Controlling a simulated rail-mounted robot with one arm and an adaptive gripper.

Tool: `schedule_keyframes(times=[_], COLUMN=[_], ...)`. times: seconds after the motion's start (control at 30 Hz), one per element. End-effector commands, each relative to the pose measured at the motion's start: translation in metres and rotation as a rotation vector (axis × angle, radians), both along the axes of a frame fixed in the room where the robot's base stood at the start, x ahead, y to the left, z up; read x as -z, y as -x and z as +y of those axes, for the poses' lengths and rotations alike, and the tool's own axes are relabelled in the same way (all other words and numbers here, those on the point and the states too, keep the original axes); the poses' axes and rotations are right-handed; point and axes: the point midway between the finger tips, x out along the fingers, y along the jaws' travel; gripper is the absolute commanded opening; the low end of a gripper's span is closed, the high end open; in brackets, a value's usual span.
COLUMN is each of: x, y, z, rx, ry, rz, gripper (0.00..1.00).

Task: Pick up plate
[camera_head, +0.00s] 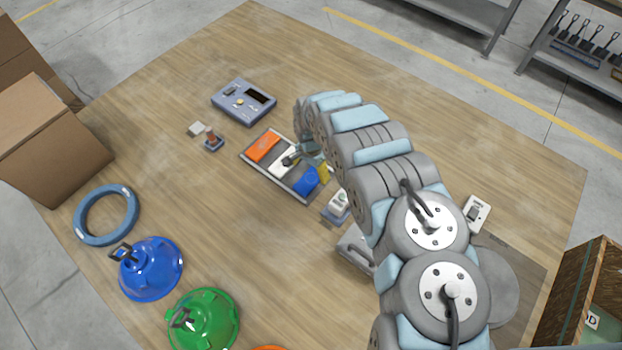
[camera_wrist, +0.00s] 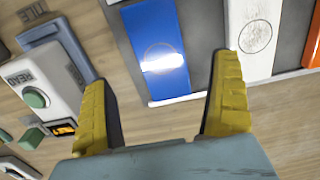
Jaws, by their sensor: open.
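A dark tray (camera_head: 270,178) with a light rim holds an orange plate (camera_head: 263,148), a white plate (camera_head: 283,163) and a blue plate (camera_head: 306,181) side by side. In the wrist view, the blue plate (camera_wrist: 157,50) lies ahead, in the space between my yellow fingers. The white plate (camera_wrist: 253,35) is to its right, with a circle marked on it. Only a sliver of the orange plate (camera_wrist: 314,50) shows at the right edge. My gripper (camera_wrist: 165,75) is open and empty above the tray's edge. In the head view my gripper (camera_head: 322,168) is partly hidden by my arm.
A device with a green button (camera_wrist: 36,98) stands close beside my left finger. A blue-grey control box (camera_head: 244,102) and a small switch (camera_head: 212,141) sit left of the tray. Blue (camera_head: 150,268) and green (camera_head: 204,320) hoods and a blue ring (camera_head: 106,214) stand front left.

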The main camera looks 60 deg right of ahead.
Motion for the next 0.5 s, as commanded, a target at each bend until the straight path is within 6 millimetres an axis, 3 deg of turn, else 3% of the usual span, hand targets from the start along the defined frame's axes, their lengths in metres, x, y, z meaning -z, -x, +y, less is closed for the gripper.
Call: schedule_keyframes(times=[0.5], x=[0.032], y=[0.0], z=[-0.001], rx=[0.001], ry=[-0.003], rz=[-0.001], gripper=[0.94])
